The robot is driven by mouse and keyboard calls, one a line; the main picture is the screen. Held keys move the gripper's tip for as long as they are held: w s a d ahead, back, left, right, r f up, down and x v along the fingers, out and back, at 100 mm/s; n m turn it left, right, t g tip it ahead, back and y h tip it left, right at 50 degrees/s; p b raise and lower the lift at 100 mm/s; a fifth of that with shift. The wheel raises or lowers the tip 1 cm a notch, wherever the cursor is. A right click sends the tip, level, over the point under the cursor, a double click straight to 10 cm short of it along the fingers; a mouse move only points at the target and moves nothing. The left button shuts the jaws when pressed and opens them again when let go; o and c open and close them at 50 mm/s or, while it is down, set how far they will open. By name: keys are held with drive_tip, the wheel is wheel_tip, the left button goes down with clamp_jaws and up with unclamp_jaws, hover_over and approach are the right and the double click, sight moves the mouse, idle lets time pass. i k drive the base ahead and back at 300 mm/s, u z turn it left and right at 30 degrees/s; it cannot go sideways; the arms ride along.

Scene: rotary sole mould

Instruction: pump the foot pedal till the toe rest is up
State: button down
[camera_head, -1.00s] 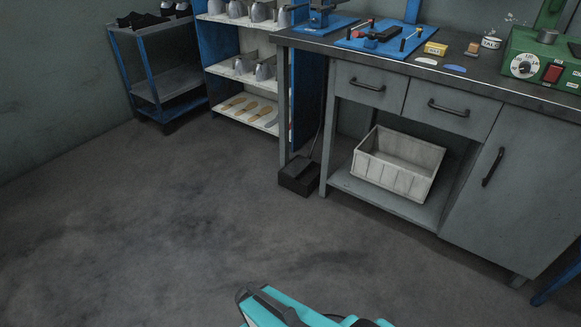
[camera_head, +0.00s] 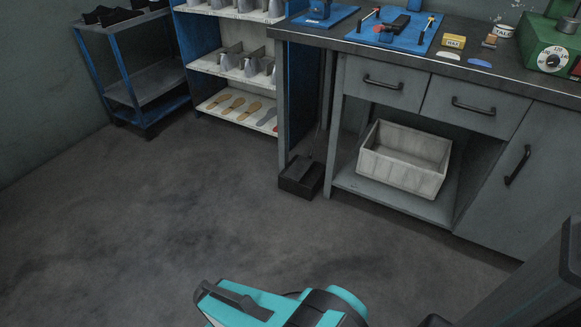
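A black foot pedal (camera_head: 301,177) sits on the floor at the left front leg of the workbench. A thin dark cable or rod runs up behind it. Its upper plate looks tilted, but how far it is pressed is too small to tell. A blue fixture (camera_head: 319,10) stands on the bench top above the pedal, cut off by the top edge; I cannot tell whether a toe rest is on it. A teal and black part of my arm shows at the bottom, well short of the pedal. My gripper's fingers are not in view.
The grey workbench (camera_head: 378,103) has drawers, a cupboard and a lower shelf holding a white crate (camera_head: 402,178). A shelf unit (camera_head: 232,89) with lasts and soles and a blue-grey rack (camera_head: 141,82) stand left. The floor (camera_head: 150,220) before the pedal is clear.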

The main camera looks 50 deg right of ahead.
sight(299, 168)
drive_tip(key=z, duration=0.3)
drive_tip(key=i, duration=1.05)
drive_tip(key=z, duration=0.45)
